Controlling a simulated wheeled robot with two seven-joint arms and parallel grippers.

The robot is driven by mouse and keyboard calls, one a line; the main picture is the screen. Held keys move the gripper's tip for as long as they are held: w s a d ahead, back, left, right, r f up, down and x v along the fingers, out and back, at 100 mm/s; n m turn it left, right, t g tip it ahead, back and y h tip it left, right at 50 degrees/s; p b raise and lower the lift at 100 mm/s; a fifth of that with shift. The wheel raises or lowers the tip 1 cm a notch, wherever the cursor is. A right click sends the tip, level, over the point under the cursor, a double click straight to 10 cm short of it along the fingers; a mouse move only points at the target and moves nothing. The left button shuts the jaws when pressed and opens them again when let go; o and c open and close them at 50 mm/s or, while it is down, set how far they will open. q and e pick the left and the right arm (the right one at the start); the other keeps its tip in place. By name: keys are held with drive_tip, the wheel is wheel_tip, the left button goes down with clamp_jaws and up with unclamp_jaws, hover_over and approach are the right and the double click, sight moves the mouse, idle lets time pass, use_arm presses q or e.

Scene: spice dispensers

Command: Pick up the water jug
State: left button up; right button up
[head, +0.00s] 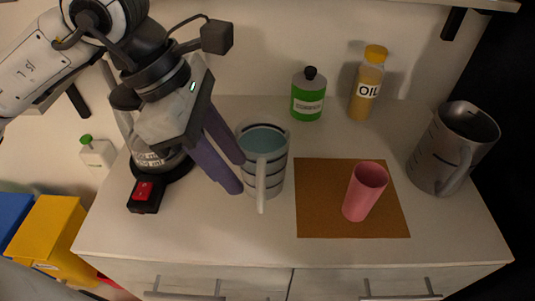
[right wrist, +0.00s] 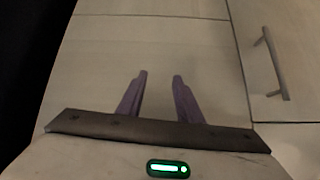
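The water jug (head: 274,184), a light measuring jug with dark bands and blue water inside, stands upright on the counter. Its handle (head: 261,186) faces the front. My left gripper (head: 239,175) has its two purple fingers apart, with tips close to the jug's left side in the picture. I cannot tell whether they touch it. Part of the jug's left rim and wall is hidden behind the upper finger. My right gripper (right wrist: 159,76) is open and empty in the right wrist view, in front of pale cabinet panels.
A pink cup (head: 364,194) stands on a brown mat (head: 318,220). A grey jug (head: 435,154) is at the right, a green bottle (head: 308,100) and an oil bottle (head: 368,88) at the back. A black-based appliance (head: 146,196) stands left, partly behind my left arm.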

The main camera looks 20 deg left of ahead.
use_arm(q)
drive_tip(key=p+x, duration=0.1)
drive_tip(key=x, duration=0.8)
drive_tip(key=shift+d+f, duration=0.1)
drive_tip(key=shift+f, duration=0.25)
clamp_jaws()
drive_tip(key=shift+r, duration=0.1)
idle(0.8)
drive_tip(key=shift+w, duration=0.1)
